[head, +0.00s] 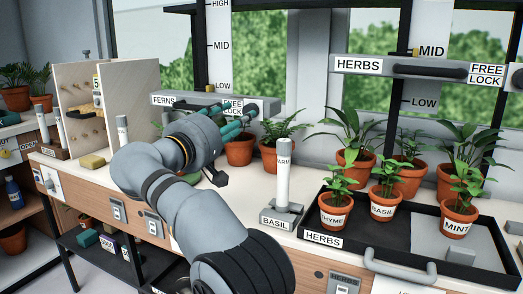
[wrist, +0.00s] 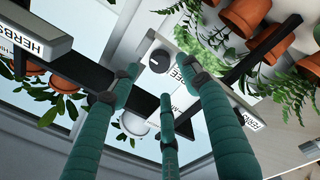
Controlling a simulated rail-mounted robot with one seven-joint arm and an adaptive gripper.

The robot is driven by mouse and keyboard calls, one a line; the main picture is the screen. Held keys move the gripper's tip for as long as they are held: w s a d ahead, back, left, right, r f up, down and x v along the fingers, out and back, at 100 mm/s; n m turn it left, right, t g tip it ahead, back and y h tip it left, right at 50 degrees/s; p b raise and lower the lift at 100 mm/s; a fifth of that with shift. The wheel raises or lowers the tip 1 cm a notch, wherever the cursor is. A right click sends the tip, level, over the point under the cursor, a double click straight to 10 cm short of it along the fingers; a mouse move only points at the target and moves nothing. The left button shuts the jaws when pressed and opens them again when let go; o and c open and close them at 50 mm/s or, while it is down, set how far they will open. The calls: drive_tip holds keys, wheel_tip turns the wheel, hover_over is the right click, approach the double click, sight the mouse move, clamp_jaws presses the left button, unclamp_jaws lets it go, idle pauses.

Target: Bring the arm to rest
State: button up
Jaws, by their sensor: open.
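My gripper (head: 242,118) is raised in front of the ferns rail, its teal fingers pointing toward the window side. In the wrist view, the fingers of my gripper (wrist: 160,84) are spread apart with nothing held between them. The fingers overlap the ferns bar (head: 180,100) in the head view; I cannot tell whether they touch it. My grey arm reaches up from the bottom of the head view and hides part of the bench.
A black herbs tray (head: 375,250) holds potted thyme (head: 335,212), basil (head: 383,202) and mint (head: 459,218). A white post (head: 283,165) on a basil-labelled base stands left of it. Ferns (head: 282,150) stand behind my gripper. A yellow sponge (head: 93,161) lies on the bench.

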sight(248, 110)
drive_tip(key=v, duration=0.6)
drive_tip(key=shift+n, duration=0.8)
drive_tip(key=p+x, duration=0.1)
drive_tip(key=x, duration=1)
drive_tip(key=shift+w+d+r, duration=0.1)
drive_tip(key=shift+w+r, duration=0.05)
drive_tip(key=n+p, duration=0.2)
drive_tip(key=shift+r+n+p, duration=0.25)
drive_tip(key=shift+n+p, duration=0.1)
drive_tip(key=shift+n, duration=0.05)
drive_tip(key=n+p, duration=0.4)
drive_tip(key=shift+n+y, duration=0.4)
drive_tip(key=n+p, duration=0.4)
drive_tip(key=p, duration=0.2)
drive_tip(key=shift+n, duration=0.4)
drive_tip(key=n+p, duration=0.4)
drive_tip(key=p, duration=0.2)
drive_tip(key=shift+f, duration=0.1)
drive_tip(key=shift+s+a+f+n, duration=0.15)
drive_tip(key=shift+s+a+n, duration=0.05)
drive_tip(key=shift+s, duration=0.35)
drive_tip(key=shift+s+a+f+n, duration=0.15)
drive_tip(key=shift+s+a+n, duration=0.05)
drive_tip(key=shift+s, duration=0.4)
